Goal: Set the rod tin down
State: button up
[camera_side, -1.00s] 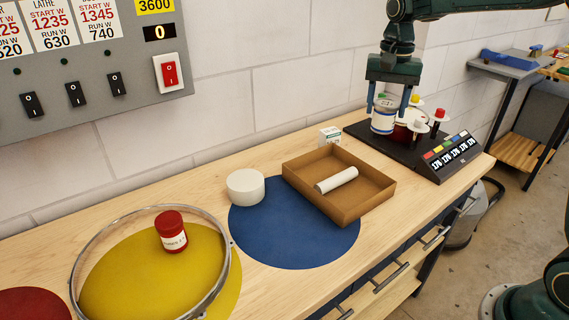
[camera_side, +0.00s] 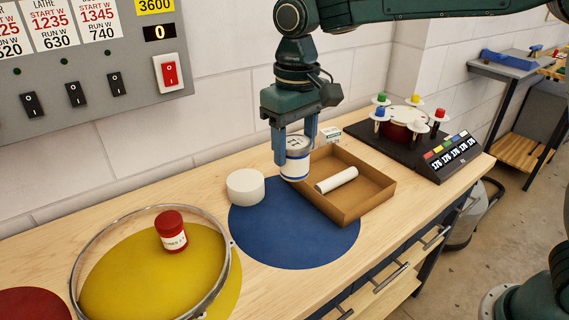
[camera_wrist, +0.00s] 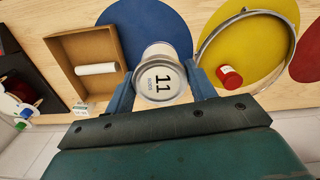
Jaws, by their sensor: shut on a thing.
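The rod tin (camera_side: 295,160) is a white can with blue bands and a grey lid. In the wrist view the lid of the tin (camera_wrist: 160,82) reads "11" with smaller lettering beneath. My gripper (camera_side: 294,150) is shut on the tin, one blue finger on each side, and it also shows in the wrist view (camera_wrist: 161,85). The tin is upright. In the side view it appears by the left edge of the brown tray, over the back of the blue disc (camera_side: 290,240). It looks held above the bench; its exact height is hard to tell.
The brown tray (camera_side: 372,208) holds a white roll (camera_side: 337,180). A white round block (camera_side: 245,187) stands at the blue disc's left edge. A red jar (camera_side: 171,232) stands on the yellow disc (camera_side: 120,278) inside a metal ring. The black drum stand (camera_side: 372,139) is at right.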

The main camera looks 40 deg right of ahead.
jog(key=shift+s+a+n, duration=0.3)
jog(key=shift+a, duration=0.5)
jog(key=shift+f, duration=0.15)
notch_tip(320, 180, down, 20)
jog(key=shift+r, duration=0.15)
dwell(0.4)
jog(key=o, duration=1.1)
